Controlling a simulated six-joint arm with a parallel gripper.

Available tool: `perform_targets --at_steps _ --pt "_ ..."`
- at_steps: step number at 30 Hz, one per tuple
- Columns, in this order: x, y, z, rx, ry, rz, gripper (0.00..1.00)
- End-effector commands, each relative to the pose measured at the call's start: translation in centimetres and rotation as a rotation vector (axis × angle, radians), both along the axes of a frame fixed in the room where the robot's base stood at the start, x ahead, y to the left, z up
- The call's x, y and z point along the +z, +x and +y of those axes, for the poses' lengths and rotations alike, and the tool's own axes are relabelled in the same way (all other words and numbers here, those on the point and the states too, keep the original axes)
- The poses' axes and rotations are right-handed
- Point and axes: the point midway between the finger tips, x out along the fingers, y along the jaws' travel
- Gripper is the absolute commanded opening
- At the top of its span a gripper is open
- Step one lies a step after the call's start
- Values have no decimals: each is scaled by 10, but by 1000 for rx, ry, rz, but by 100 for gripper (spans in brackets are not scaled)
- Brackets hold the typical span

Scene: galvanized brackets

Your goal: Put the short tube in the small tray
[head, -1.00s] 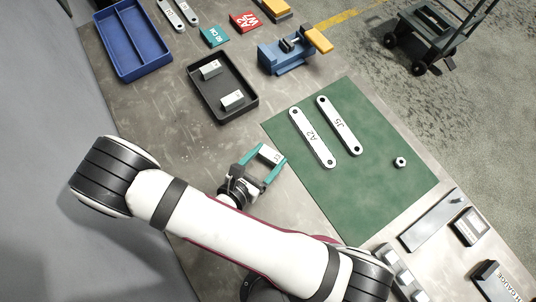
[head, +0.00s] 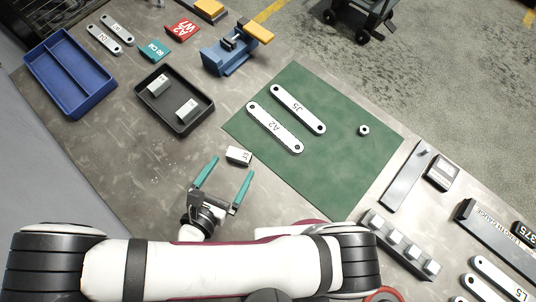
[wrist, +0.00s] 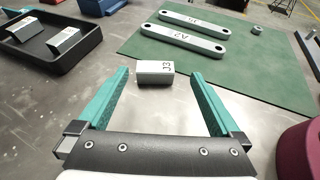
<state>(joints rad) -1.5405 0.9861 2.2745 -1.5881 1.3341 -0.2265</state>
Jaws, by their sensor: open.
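A short pale block-shaped tube marked J3 (head: 238,156) lies on the grey bench beside the green mat's left edge. In the wrist view the tube (wrist: 154,73) sits just beyond the fingertips, between their lines. My gripper (head: 232,166) is open and empty, its teal fingers pointing at the tube; it also shows in the wrist view (wrist: 160,78). The small black tray (head: 149,102) stands further back and left, and its rim shows in the wrist view (wrist: 72,62). Two similar pale pieces (head: 187,109) lie in it.
The green mat (head: 320,175) holds two long links, A2 (head: 275,128) and J5 (head: 298,109), and a small ring (head: 364,130). A blue divided tray (head: 112,88) is left of the black tray. A blue vise (head: 230,58) stands behind. Bare bench lies between tube and black tray.

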Motion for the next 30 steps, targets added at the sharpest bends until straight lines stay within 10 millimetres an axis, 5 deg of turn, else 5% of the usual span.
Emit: perform_targets --at_steps 2,5,9,12,15,18,19,30 --pt "22 11 -20 -190 96 -23 100" --pt "67 19 -77 -676 321 -91 100" --pt "118 -16 -149 -1475 688 -242 100" --pt "144 -51 -164 -2034 988 -370 100" --pt "164 -67 -156 -2446 1274 -477 100" --pt "179 -69 -146 -2671 1481 -539 100" --pt "182 -68 -144 2687 -1510 544 100" --pt "186 -68 -141 2606 -1493 527 100"
